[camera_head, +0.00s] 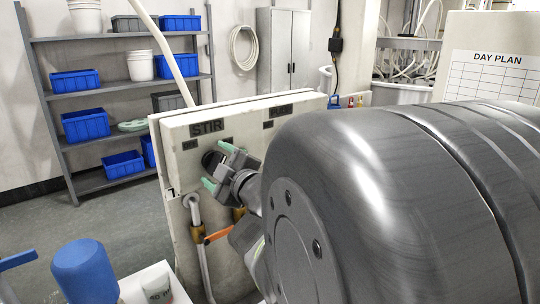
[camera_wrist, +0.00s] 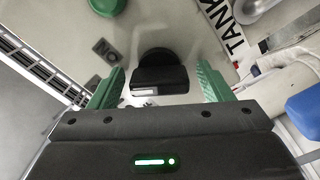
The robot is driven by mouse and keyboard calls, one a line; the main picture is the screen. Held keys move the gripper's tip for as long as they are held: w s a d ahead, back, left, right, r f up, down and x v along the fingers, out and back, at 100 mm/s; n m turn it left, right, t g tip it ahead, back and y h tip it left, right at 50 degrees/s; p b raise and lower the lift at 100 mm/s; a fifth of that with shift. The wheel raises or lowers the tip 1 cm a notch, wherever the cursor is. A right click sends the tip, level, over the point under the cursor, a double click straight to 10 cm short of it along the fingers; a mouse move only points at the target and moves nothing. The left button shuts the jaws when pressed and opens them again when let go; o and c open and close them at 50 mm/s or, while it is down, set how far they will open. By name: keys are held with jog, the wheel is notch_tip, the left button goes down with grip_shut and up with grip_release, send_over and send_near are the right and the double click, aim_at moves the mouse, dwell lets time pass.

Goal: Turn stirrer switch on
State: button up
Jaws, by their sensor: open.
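The stirrer switch is a black rotary knob (camera_head: 209,159) on a pale panel under the STIR sign (camera_head: 206,127). In the wrist view its round base (camera_wrist: 158,56) shows with a raised black handle bar (camera_wrist: 160,79) lying across the picture. My gripper (camera_head: 218,167) is at the switch, its green fingers open. In the wrist view the gripper (camera_wrist: 160,74) has one finger on each side of the handle, with a gap at both sides. A small label (camera_wrist: 106,50) left of the knob reads like an upside-down ON. The head view partly hides the knob behind the gripper.
A green round part (camera_wrist: 107,5) sits above the knob in the wrist view, and a TANK sign (camera_wrist: 226,27) is right of it. Pipes with an orange lever (camera_head: 217,235) run below the panel. A blue-capped bottle (camera_head: 85,271) stands at lower left.

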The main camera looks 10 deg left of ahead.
jog(key=shift+a, duration=0.1)
jog(key=c, duration=1)
jog(key=shift+m+p, duration=0.5)
jog(key=shift+m, duration=2.2)
jog(key=o, duration=1)
